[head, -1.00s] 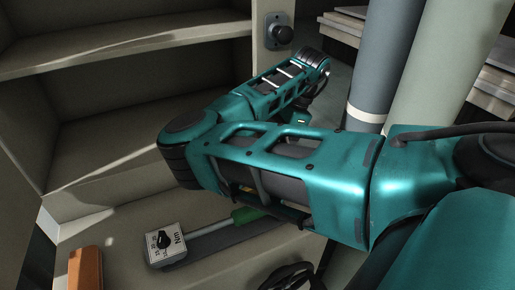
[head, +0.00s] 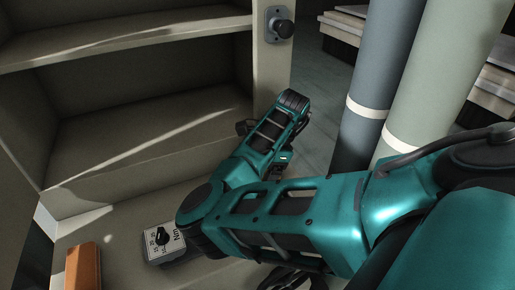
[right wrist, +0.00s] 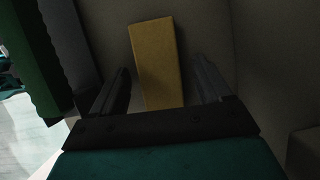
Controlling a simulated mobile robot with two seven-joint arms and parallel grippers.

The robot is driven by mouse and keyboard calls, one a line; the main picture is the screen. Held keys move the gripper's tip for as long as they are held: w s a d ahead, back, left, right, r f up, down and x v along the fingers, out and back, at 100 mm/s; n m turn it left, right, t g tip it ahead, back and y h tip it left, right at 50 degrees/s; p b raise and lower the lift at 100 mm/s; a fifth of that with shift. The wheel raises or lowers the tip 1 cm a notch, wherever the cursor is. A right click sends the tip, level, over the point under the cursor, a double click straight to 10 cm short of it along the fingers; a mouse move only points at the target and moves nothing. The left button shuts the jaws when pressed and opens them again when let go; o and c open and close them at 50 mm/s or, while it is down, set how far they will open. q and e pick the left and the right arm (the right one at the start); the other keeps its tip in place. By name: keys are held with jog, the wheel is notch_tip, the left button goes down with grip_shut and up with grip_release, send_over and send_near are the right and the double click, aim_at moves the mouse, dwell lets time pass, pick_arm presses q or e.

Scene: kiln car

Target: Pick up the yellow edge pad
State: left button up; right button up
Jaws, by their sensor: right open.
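The yellow edge pad (right wrist: 158,58) shows in the right wrist view as a flat, upright-looking yellow block, slightly tilted. My right gripper (right wrist: 161,68) is open, with one finger on each side of the pad in the picture. Gaps show on both sides, and I see no grip on it. How far the fingertips reach along the pad is hard to tell. In the head view I cannot make out the pad, and my right arm covers part of the shelf there. My left gripper is not in view.
A green object (right wrist: 45,55) stands left of my right gripper. Two tall cylinders (head: 375,85) (head: 435,75) stand right of the cabinet.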

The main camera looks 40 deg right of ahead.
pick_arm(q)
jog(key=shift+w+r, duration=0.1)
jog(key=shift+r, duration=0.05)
pick_arm(e)
jog(key=c, duration=1.1)
